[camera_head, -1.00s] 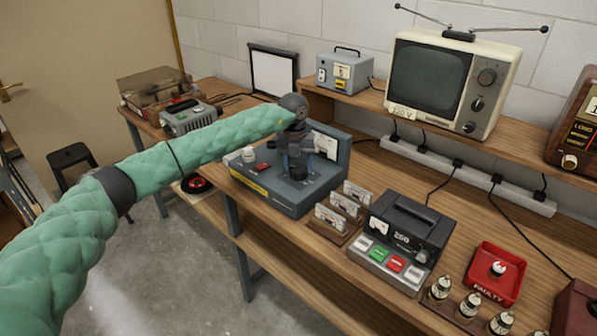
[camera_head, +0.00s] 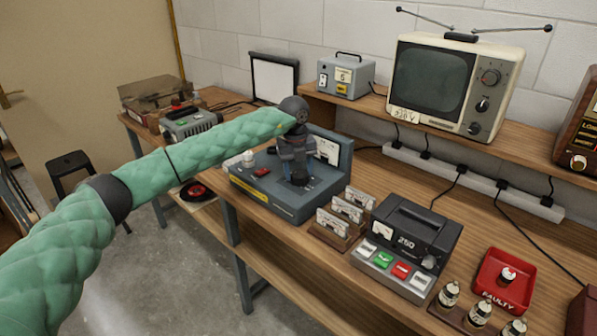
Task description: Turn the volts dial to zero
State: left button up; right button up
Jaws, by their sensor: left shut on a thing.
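A grey-blue bench instrument (camera_head: 300,205) stands on the wooden bench, with a sloping top panel and an upright back holding a white meter face (camera_head: 327,149). My left gripper (camera_head: 298,172) points down over its top panel, shut on a dark dial (camera_head: 299,181) there. The gripper hides most of the dial, so its marking and setting cannot be read. A white knob (camera_head: 249,157) and a red switch (camera_head: 262,172) sit on the panel to the left. My right gripper is not in view.
Further right are a red FAULTY tray (camera_head: 503,280) and several small bottles (camera_head: 480,312). A television (camera_head: 452,85) stands on the shelf behind.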

aim_at(297, 172)
pick_arm(q)
jog(key=o, duration=1)
jog(key=shift+c, duration=0.2)
jog(key=r, duration=0.2)
jog(key=r+b, duration=0.1)
jog(key=r, duration=0.1)
jog(key=r+b, duration=0.1)
jog(key=r, duration=0.1)
jog(key=shift+a+r, duration=0.15)
jog(key=shift+a, duration=0.1)
jog(key=shift+r, duration=0.7)
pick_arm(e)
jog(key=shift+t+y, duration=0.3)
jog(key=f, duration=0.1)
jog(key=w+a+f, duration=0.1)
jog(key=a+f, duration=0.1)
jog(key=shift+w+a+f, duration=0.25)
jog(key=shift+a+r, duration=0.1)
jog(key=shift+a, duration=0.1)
